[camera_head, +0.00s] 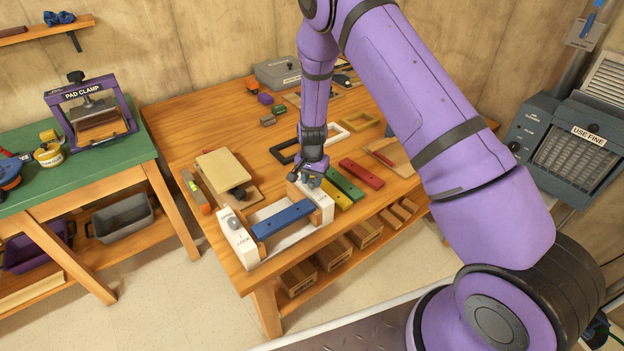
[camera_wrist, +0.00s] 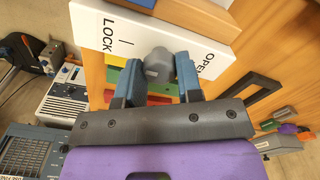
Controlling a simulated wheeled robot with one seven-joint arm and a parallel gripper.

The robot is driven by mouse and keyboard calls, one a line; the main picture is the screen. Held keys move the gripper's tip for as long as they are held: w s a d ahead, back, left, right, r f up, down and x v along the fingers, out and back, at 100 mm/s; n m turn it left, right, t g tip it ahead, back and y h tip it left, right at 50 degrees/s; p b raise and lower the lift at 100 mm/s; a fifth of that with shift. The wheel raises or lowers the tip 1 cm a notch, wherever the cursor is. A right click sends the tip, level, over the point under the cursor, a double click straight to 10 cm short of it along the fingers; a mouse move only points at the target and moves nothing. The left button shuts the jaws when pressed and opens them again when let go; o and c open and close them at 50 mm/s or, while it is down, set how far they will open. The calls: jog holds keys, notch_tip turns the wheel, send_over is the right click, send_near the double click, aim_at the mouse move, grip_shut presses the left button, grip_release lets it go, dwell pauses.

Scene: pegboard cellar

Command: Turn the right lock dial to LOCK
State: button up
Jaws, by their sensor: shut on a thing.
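The right lock dial (camera_wrist: 158,66) is a grey knob on a white end plate (camera_wrist: 120,20) marked LOCK and OPEN. In the wrist view, LOCK is at the plate's left end and OPEN at its right. My gripper (camera_wrist: 157,74) has its blue-grey fingers on either side of the knob and is shut on it. In the head view, my gripper (camera_head: 311,180) is at the right white plate (camera_head: 318,200) of the fixture and mostly hides the dial. The dial's exact pointing is hard to tell. The left lock dial (camera_head: 233,222) sits on the other white plate (camera_head: 238,240).
A blue bar (camera_head: 283,218) lies between the plates. Green (camera_head: 346,183), yellow and red (camera_head: 362,172) bars lie just right of the fixture. A wooden block (camera_head: 228,170) and a level (camera_head: 196,192) are at left. Frames and tools lie farther back on the workbench.

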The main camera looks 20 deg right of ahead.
aim_at(312, 180)
dwell(0.3)
jog(key=o, duration=0.9)
jog(key=shift+o, duration=0.2)
notch_tip(312, 180, up, 11)
dwell(0.4)
